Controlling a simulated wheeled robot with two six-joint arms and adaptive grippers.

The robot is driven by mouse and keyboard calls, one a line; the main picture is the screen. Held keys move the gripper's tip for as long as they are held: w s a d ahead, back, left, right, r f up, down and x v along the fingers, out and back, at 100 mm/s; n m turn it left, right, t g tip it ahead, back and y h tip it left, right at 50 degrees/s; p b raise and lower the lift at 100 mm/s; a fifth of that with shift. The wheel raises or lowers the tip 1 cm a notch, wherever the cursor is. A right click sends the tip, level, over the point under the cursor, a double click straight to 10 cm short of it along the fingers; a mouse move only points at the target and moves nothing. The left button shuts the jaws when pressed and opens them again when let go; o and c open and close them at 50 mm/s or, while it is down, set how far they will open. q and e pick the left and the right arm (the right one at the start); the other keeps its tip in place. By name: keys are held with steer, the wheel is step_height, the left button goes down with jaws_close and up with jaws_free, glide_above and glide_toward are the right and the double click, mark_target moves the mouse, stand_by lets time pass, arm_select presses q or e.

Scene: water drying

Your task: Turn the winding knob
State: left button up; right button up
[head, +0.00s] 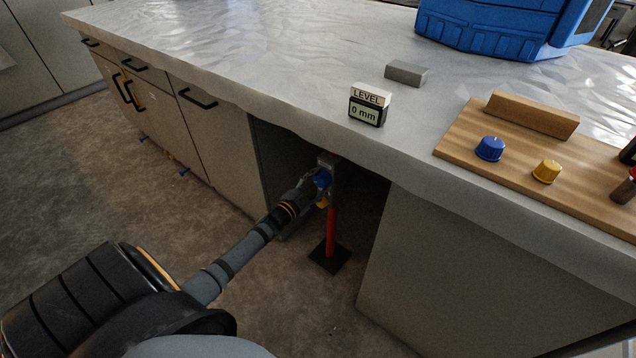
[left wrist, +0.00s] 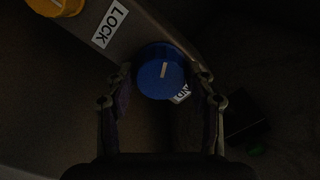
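The blue winding knob (left wrist: 161,80) has a pale pointer line and sits on a grey plate under the counter. A label partly hidden beside it shows the letters "ND". My left gripper (left wrist: 162,76) is open, with one finger on each side of the blue knob and small gaps showing between. In the head view, my left gripper (head: 318,181) reaches into the dark recess at the blue knob (head: 323,179). A yellow knob (left wrist: 56,4) with a "LOCK" label (left wrist: 110,24) is on the same plate. My right gripper is not in view.
The plate tops a red post (head: 331,232) on a black base (head: 329,259). The counter edge overhangs it, with cabinet walls on both sides. On the counter stand a "LEVEL 0 mm" display (head: 368,106), a grey block (head: 406,73), a blue case (head: 490,32) and a wooden board (head: 470,135) with knobs.

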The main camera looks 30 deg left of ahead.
arm_select(q)
steer(key=shift+o, duration=1)
steer(key=shift+s, duration=0.15)
steer(key=s, duration=1.1)
steer(key=shift+s+a, duration=0.35)
steer(key=shift+a, duration=0.1)
